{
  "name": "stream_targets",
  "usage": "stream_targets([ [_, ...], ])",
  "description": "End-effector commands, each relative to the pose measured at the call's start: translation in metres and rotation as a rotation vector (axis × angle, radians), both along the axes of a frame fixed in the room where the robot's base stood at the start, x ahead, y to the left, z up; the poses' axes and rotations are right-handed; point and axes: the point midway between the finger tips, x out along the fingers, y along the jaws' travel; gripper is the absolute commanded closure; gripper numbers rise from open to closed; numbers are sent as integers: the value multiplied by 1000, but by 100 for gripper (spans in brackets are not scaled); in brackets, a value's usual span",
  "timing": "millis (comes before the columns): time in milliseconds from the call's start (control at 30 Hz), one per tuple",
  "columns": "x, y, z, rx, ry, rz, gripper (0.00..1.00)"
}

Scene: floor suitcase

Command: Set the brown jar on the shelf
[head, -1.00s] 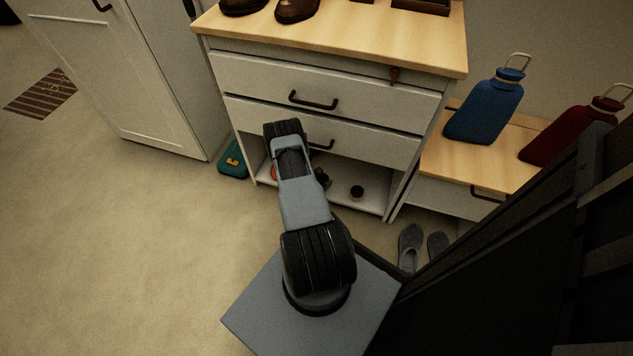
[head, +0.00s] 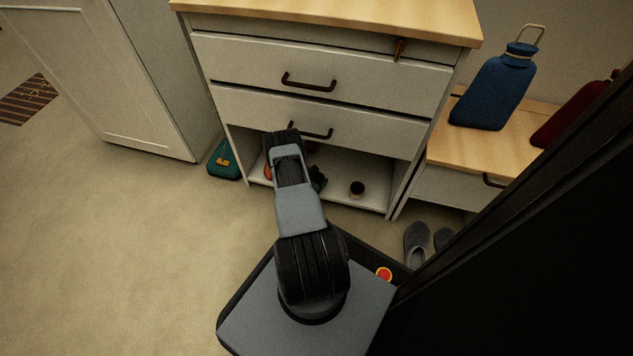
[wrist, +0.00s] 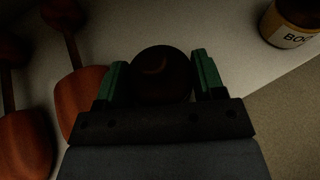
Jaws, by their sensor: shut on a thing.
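The brown jar (wrist: 162,75) shows in the wrist view as a dark round top between the two green fingers of my gripper (wrist: 161,68). The fingers are shut on its sides. Its lower part is hidden, so I cannot tell whether it touches the shelf (wrist: 130,32). In the head view my arm reaches to the open bottom shelf (head: 345,199) of the white drawer unit. There the arm hides most of the gripper and the held jar.
A labelled jar (wrist: 291,22) stands near the shelf's edge, also seen in the head view (head: 357,189). Reddish-brown wooden pieces (wrist: 88,100) lie left of my gripper. Drawers with dark handles (head: 308,82) are above the shelf. Grey slippers (head: 416,244) lie on the floor at right.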

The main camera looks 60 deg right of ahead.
Motion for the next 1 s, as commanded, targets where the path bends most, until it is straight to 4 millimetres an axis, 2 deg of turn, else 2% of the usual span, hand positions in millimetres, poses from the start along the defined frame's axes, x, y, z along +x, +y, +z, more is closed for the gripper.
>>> stream_targets([
  [367, 0, 0, -2, -2, -1, 0, 76],
  [400, 0, 0, -3, 0, 0, 0, 36],
  [500, 0, 0, -3, 0, 0, 0, 27],
  [800, 0, 0, 1, -1, -1, 0, 27],
  [1000, 4, 26, 15, 1, 1, 5, 27],
])
